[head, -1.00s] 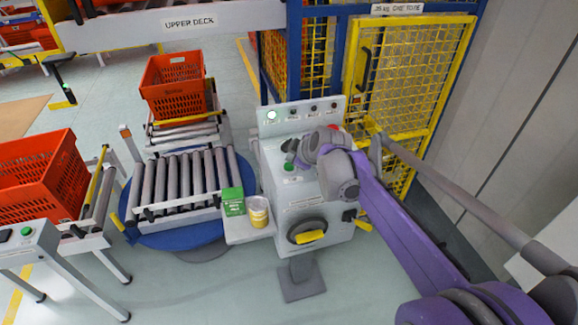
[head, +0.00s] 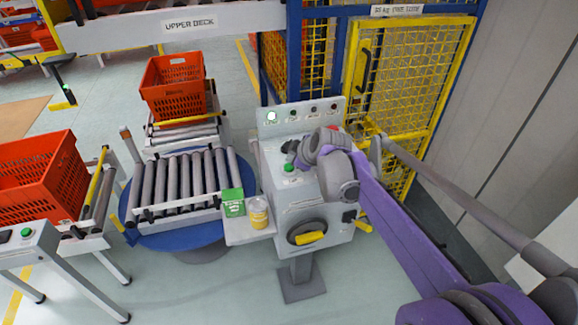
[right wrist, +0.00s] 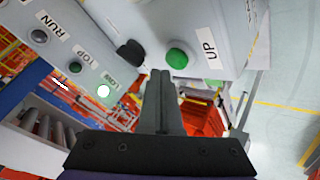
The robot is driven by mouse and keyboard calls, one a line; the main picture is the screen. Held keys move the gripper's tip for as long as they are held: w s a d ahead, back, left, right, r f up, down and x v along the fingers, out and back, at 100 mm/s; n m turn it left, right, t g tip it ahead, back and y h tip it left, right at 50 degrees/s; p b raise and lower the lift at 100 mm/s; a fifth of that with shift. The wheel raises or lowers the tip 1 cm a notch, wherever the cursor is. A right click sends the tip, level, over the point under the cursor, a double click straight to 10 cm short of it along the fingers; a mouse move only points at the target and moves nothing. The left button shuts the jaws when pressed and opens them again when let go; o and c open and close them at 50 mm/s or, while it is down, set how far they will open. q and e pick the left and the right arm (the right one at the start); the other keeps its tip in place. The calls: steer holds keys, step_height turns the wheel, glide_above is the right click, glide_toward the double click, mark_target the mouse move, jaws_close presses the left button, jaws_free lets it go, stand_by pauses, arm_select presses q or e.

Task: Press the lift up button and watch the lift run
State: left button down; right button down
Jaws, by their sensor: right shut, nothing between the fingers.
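The control console (head: 312,215) stands right of the roller turntable, with a sloped panel. Its green button (head: 289,168) shows at the panel's left side. In the right wrist view the green button (right wrist: 178,56) is beside the label UP (right wrist: 210,50), with a dark knob (right wrist: 130,53) to its left. My right gripper (right wrist: 162,76) is shut and empty, its tips just below the button in that view; whether they touch it I cannot tell. In the head view my right wrist covers part of the panel. My left gripper is out of view.
A lit lamp (head: 271,116) is leftmost on the console's back strip. A red tote (head: 174,88) sits on rollers behind the turntable (head: 185,185). A green box (head: 232,203) and yellow tin (head: 258,213) stand on the console's side shelf. A yellow mesh gate (head: 405,90) stands behind.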

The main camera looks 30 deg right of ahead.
steer(key=shift+f, duration=0.1)
stand_by(0.7)
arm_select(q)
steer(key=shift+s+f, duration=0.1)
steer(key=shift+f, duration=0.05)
arm_select(e)
steer(key=shift+f, duration=0.35)
